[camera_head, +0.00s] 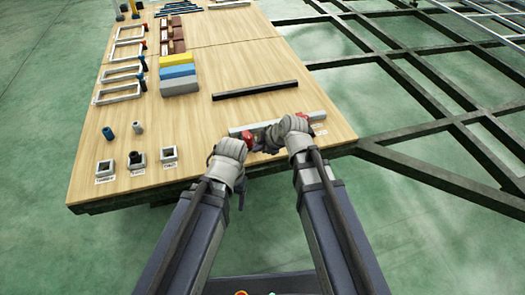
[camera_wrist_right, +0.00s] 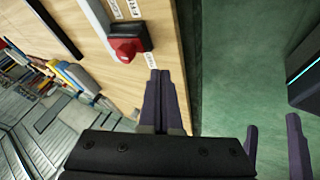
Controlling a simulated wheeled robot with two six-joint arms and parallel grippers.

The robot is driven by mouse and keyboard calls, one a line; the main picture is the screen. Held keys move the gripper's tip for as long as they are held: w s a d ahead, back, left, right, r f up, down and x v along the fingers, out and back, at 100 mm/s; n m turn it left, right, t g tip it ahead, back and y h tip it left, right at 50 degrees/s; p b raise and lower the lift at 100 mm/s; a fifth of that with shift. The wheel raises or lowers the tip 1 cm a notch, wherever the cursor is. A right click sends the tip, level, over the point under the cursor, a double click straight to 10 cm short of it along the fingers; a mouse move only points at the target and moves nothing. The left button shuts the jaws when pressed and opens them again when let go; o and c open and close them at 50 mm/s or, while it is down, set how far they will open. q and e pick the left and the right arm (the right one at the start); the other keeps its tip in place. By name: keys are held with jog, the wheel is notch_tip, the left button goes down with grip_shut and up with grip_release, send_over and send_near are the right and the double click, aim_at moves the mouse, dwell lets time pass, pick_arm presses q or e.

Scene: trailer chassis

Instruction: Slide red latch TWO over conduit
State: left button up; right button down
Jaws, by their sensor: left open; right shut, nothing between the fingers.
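A pale conduit bar (camera_head: 316,116) lies near the front edge of the wooden table. One red latch (camera_head: 247,138) shows by its left part and another red piece (camera_head: 303,116) beside my right wrist; both are partly covered. In the right wrist view a red latch (camera_wrist_right: 125,48) sits by a pale bar; I cannot tell whether it is around the bar or beside it. My right gripper (camera_wrist_right: 165,73) is shut and empty, its tips apart from and just below that latch in the picture. My left gripper (camera_wrist_right: 273,125) is open and empty, off the table edge.
A black bar (camera_head: 255,89) lies behind the conduit. Yellow, blue and grey blocks (camera_head: 178,72) stand farther back. Square sockets (camera_head: 138,160) with labels are at the front left. Dark chassis beams (camera_head: 410,129) lie right of the table. Bare wood (camera_head: 190,115) shows in the middle.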

aim_at(249, 135)
jog(key=b+x, duration=0.2)
jog(key=x, duration=0.2)
jog(key=shift+s+d, duration=0.1)
jog(key=shift+d, duration=0.05)
jog(key=w, duration=0.3)
pick_arm(q)
jog(key=shift+f, duration=1.5)
pick_arm(e)
jog(key=shift+w, duration=0.5)
jog(key=shift+a, duration=0.2)
jog(key=w, duration=0.2)
jog(key=w+a, duration=0.1)
jog(key=w, duration=0.1)
jog(key=shift+w+r, duration=0.1)
jog(key=shift+w, duration=0.25)
